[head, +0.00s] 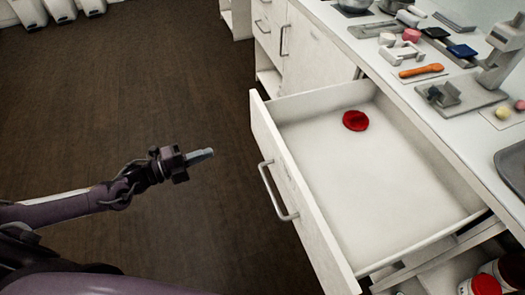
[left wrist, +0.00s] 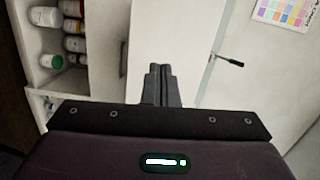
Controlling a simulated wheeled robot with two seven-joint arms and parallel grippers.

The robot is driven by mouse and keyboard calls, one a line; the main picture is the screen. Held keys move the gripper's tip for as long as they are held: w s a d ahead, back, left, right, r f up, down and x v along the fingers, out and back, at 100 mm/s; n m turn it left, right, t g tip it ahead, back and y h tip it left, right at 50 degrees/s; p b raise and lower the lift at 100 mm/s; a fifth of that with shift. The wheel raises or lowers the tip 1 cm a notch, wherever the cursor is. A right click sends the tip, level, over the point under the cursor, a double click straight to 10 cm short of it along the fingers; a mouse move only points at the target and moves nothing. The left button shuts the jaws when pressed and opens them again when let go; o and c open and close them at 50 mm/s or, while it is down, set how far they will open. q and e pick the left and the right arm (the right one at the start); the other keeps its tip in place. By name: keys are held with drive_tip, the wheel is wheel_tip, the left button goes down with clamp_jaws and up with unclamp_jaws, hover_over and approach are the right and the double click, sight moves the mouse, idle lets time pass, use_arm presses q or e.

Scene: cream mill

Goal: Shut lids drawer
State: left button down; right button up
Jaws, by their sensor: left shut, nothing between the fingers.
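The lids drawer (head: 400,195) is white and pulled well out from under the counter in the head view. A red lid (head: 355,120) lies inside, near its far end. The drawer's bar handle (head: 272,190) is on its front, facing left. My left gripper (head: 207,154) is shut and empty, out over the floor to the left of the drawer front, apart from the handle. It also shows in the left wrist view (left wrist: 160,72), its fingers together. My right gripper is not in view.
The white counter (head: 375,55) along the right holds an orange tool (head: 421,70), a metal stand and small parts. Red-lidded jars (head: 486,284) stand on a shelf below the drawer. The brown floor (head: 150,80) left of the drawer is clear.

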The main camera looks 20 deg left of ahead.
use_arm(q)
drive_tip(key=s+d+r+m+g+h, duration=0.1)
drive_tip(key=m, duration=0.1)
drive_tip(key=p, duration=0.1)
approach(263, 140)
drive_tip(key=x, duration=0.6)
drive_tip(key=shift+w+d+r, duration=0.1)
drive_tip(key=shift+d, duration=0.1)
drive_tip(key=shift+w+d, duration=0.1)
drive_tip(key=shift+d, duration=0.1)
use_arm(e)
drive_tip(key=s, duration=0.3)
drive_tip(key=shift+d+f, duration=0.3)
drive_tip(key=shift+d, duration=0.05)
